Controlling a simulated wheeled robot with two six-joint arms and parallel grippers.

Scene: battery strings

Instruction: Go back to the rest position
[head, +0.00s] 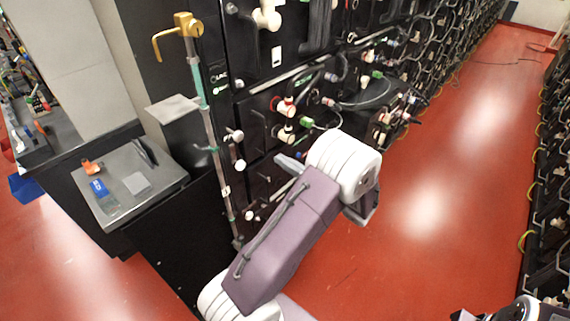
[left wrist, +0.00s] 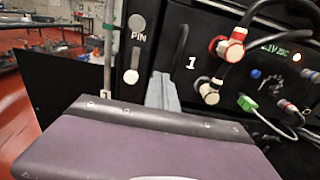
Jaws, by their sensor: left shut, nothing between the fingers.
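My left arm comes in from the bottom of the head view and reaches up to the black battery rack (head: 260,130). My left gripper (head: 288,162) shows there as grey fingers beside the rack front, partly hidden by my white wrist. In the left wrist view the grey fingers (left wrist: 162,92) are together and empty, in front of the black panel marked "1" and "PIN". Whether they touch the panel I cannot tell. A dark and silver part at the bottom right edge of the head view seems to be my right arm's end (head: 522,310), mostly cut off.
An upright pole with a brass hook (head: 180,32) stands left of the gripper. A small grey table (head: 150,208) stands farther left. Red floor (head: 430,215) is clear between the racks.

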